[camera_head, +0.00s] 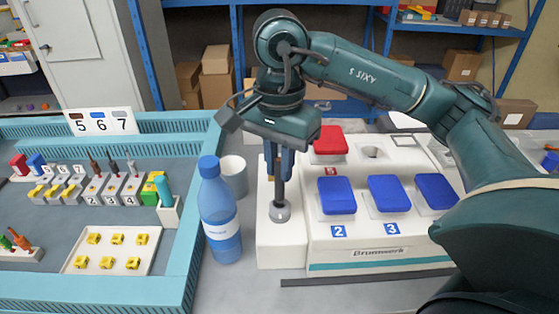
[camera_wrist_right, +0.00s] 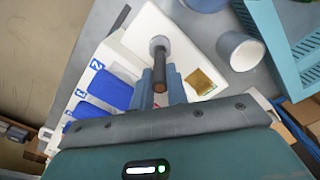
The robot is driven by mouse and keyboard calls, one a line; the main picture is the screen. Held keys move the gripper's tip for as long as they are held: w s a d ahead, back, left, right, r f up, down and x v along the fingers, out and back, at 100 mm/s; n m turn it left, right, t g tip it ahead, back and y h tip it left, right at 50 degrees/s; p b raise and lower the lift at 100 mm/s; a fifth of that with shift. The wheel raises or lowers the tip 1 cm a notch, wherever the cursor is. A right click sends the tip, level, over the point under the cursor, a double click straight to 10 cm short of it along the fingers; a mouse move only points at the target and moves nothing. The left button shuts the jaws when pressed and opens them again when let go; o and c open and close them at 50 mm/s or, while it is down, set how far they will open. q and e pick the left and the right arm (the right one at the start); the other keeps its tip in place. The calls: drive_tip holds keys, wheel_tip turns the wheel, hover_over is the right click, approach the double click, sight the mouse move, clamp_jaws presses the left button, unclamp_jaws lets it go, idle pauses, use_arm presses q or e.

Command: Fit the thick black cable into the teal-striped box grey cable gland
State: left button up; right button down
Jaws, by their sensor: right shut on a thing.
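The white teal-striped box (camera_head: 380,259) stands on the table in front of me. Its grey cable gland (camera_head: 280,212) sits on the lower left section; it also shows in the wrist view (camera_wrist_right: 158,44). My right gripper (camera_head: 279,170) is above the gland, shut on the thick black cable (camera_head: 280,193). The cable stands about upright, and its lower end meets the gland's opening. How deep it sits inside I cannot tell. In the wrist view the cable (camera_wrist_right: 161,66) runs from between the blue fingers to the gland. My left gripper is not in view.
A blue bottle (camera_head: 219,215) and a white cup (camera_head: 233,176) stand just left of the box. Blue covers (camera_head: 389,193) and a red cover (camera_head: 329,143) sit on the box. A teal-edged tray (camera_head: 188,245) with small parts fills the left.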

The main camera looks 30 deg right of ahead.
sight(280, 199)
drive_tip(key=shift+f+b, duration=1.15)
drive_tip(key=shift+f, duration=0.1)
drive_tip(key=shift+f, duration=0.1)
drive_tip(key=shift+f+b, duration=0.9)
drive_tip(key=shift+b, duration=0.05)
drive_tip(key=c, duration=1.3)
unclamp_jaws()
